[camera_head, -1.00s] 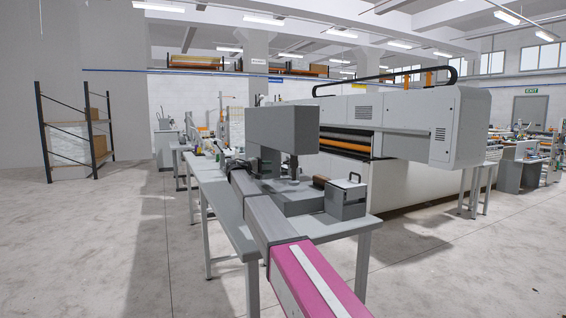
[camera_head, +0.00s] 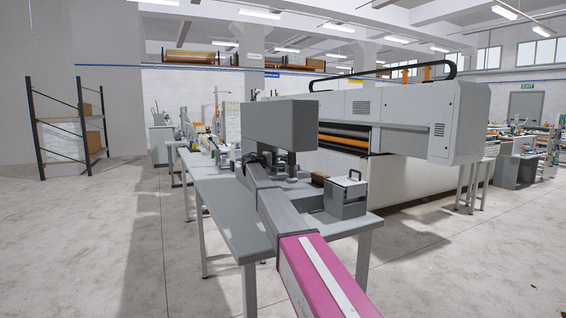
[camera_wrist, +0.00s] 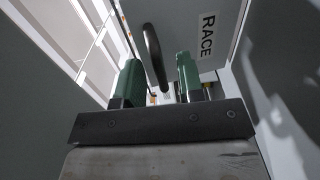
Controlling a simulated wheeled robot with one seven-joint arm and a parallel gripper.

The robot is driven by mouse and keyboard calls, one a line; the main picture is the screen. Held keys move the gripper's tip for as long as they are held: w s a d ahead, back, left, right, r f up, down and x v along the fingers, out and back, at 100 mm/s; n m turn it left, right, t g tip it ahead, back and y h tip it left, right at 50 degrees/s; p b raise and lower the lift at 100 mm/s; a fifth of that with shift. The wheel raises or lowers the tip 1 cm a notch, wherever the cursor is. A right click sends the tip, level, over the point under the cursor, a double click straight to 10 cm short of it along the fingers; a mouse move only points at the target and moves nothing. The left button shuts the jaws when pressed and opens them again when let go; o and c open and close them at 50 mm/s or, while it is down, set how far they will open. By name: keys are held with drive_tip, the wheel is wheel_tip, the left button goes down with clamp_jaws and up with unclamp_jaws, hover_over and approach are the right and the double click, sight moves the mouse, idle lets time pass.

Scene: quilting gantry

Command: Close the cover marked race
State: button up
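In the wrist view, a grey cover (camera_wrist: 183,38) carries the black word RACE and a dark curved handle (camera_wrist: 152,52). My gripper (camera_wrist: 158,78) has two green fingers standing apart. The handle appears in line with the gap between them, nearer the left finger; I cannot tell how deep it sits, and no finger is seen pressing on it. In the head view my gripper is mostly hidden at the far end of my arm, beside the grey sewing-machine head (camera_head: 281,125). The RACE marking cannot be read there, and how far the cover stands open is unclear.
The machine stands on a grey table (camera_head: 225,215). A grey box with a handle on top (camera_head: 346,198) sits at the table's right end, close to my arm. A long white quilting gantry (camera_head: 405,120) stands behind.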

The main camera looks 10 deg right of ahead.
drive_tip(key=shift+w+d, duration=0.15)
drive_tip(key=shift+d, duration=0.45)
clamp_jaws()
drive_tip(key=shift+d+r, duration=0.1)
